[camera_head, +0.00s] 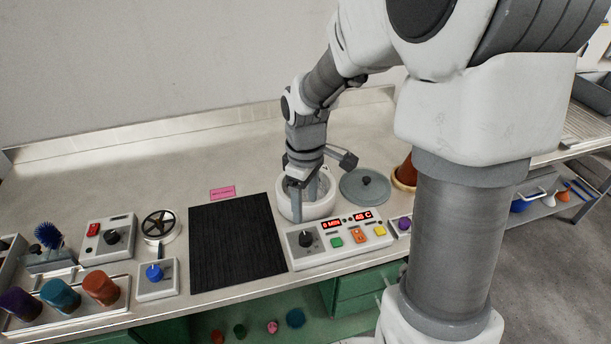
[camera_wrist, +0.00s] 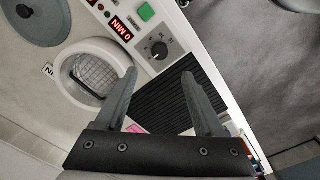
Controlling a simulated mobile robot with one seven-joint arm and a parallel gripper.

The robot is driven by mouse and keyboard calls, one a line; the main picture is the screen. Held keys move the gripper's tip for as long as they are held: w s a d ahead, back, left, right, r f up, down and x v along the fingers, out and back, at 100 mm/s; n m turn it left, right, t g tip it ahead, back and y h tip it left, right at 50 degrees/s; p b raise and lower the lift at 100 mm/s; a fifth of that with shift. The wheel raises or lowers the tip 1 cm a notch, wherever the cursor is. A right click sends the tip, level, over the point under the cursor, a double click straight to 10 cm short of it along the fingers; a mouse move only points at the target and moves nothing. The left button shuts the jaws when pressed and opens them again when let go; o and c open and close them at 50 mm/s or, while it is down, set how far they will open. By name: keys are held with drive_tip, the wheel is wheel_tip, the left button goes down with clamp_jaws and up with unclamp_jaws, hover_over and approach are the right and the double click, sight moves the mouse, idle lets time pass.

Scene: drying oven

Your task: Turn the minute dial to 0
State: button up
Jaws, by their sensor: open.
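The white control box (camera_head: 340,257) stands at the table's front edge. It carries a dark round dial (camera_head: 306,239) at its left end, next to a red display (camera_head: 332,224) that appears to read 0 MIN. In the wrist view the dial (camera_wrist: 158,49) shows a white pointer mark, and the display (camera_wrist: 121,30) reads 0 MIN. My gripper (camera_head: 309,206) is open and empty, pointing down by the oven's round white body, behind the dial. In the wrist view the dial lies just beyond and between the fingertips (camera_wrist: 158,76), apart from them.
The round white oven (camera_head: 291,212) with a mesh inside stands behind the control box. A grey lid (camera_head: 364,187) lies to its right. A flat black mat (camera_head: 236,240) is to the left. Green and orange buttons (camera_head: 358,236) are on the box. Other knobs and containers stand far left.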

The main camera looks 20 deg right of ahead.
wheel_tip(320, 180, up, 6)
drive_tip(key=shift+r+p, duration=0.2)
drive_tip(key=shift+p, duration=0.1)
idle(0.3)
drive_tip(key=s+r+m+t, duration=0.5)
drive_tip(key=s+r+m, duration=0.4)
drive_tip(key=s, duration=0.6)
drive_tip(key=shift+s+r+t, duration=0.2)
drive_tip(key=shift+r+t, duration=0.1)
drive_tip(key=shift+r, duration=0.25)
drive_tip(key=shift+d, duration=0.1)
